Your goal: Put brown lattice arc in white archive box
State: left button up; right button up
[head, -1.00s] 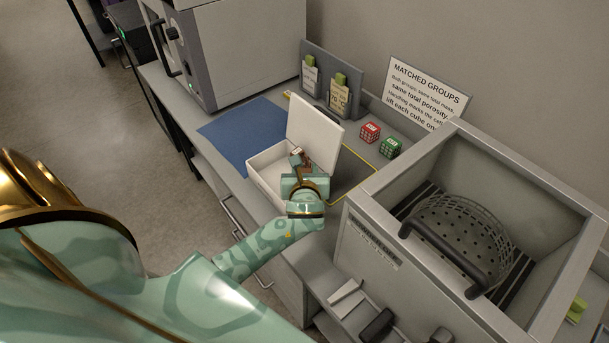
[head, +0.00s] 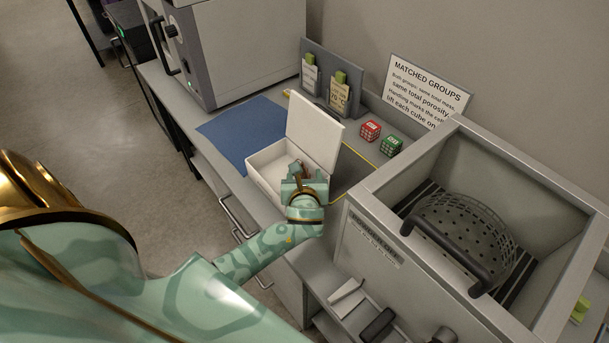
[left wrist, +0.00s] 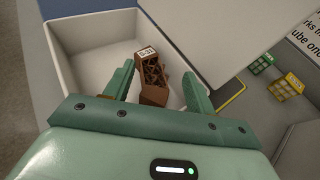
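The brown lattice arc (left wrist: 152,75), with a white label on its end, is inside the white archive box (left wrist: 85,50), between my left gripper's fingers. In the head view the box (head: 264,164) stands on the bench with its lid up. My left gripper (left wrist: 158,82) is over the box's near side, with its fingers spread and a gap on either side of the arc. In the head view the left gripper (head: 298,180) hides much of the arc. Whether the arc lies fully on the box floor is hard to tell. My right gripper is not in view.
A blue mat (head: 235,130) lies left of the box. A red cube (head: 370,131) and a green cube (head: 391,147) sit behind to the right. A large grey open-topped chamber (head: 400,255) stands close on the right.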

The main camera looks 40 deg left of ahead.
pick_arm(q)
jog(key=shift+r, duration=0.2)
jog(key=p+v, duration=0.2)
jog(key=v, duration=1)
jog(key=shift+r+p, duration=0.3)
jog(key=shift+r, duration=0.2)
jog(key=shift+f, duration=0.1)
